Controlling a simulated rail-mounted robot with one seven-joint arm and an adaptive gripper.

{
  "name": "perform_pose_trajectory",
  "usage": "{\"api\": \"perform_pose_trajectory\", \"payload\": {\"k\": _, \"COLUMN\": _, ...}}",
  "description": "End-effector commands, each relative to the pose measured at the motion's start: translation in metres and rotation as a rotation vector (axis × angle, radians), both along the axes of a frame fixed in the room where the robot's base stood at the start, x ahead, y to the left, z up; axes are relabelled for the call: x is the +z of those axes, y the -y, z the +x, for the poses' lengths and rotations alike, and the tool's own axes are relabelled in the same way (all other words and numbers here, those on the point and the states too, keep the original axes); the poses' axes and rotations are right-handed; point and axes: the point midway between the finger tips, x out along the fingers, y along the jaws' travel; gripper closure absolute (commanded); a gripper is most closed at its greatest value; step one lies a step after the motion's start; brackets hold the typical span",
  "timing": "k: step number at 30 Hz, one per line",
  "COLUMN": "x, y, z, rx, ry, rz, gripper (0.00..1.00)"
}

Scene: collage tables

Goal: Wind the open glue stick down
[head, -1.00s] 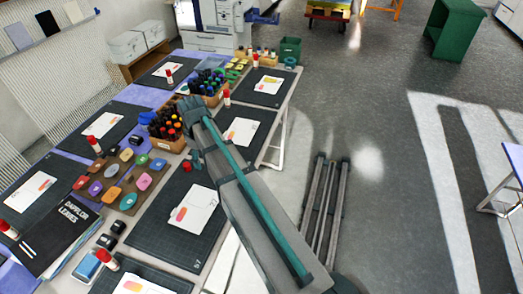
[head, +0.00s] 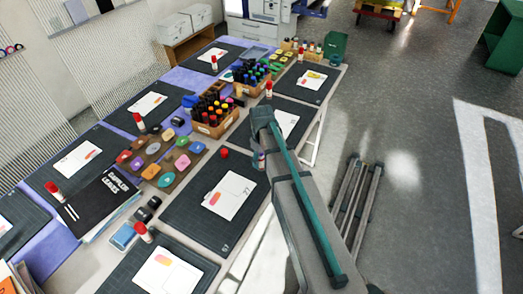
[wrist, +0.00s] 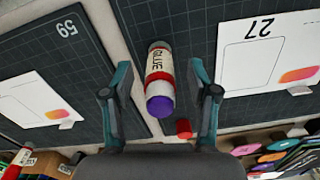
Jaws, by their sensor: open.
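The open glue stick (wrist: 159,75) stands between the spread fingers of my gripper (wrist: 161,80) in the wrist view. It has a white "GLUE" label, a red band and a bare purple end facing the camera. A gap shows on each side, so the fingers do not appear to touch it. In the head view the glue stick (head: 258,160) is partly hidden behind my arm, at the right edge of a dark mat. Its red cap (wrist: 183,127) lies apart from it, and the cap (head: 225,153) also shows on the mat in the head view.
Dark cutting mats (head: 180,215) with white cards (head: 232,195) cover the table. A wooden tray of coloured pads (head: 160,160) and a box of markers (head: 214,118) stand left of my arm. Other capped glue sticks (head: 143,232) stand around.

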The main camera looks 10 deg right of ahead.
Motion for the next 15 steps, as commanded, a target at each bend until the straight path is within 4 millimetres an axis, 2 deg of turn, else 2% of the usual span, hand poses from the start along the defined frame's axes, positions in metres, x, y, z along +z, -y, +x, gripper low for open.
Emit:
{"api": "perform_pose_trajectory", "payload": {"k": 6, "x": -0.02, "y": 0.0, "z": 0.0, "rx": 0.0, "ry": -0.001, "rz": 0.0, "gripper": 0.41}}
{"api": "perform_pose_trajectory", "payload": {"k": 15, "x": -0.028, "y": 0.0, "z": 0.0, "rx": 0.0, "ry": 0.0, "rz": 0.0, "gripper": 0.41}}
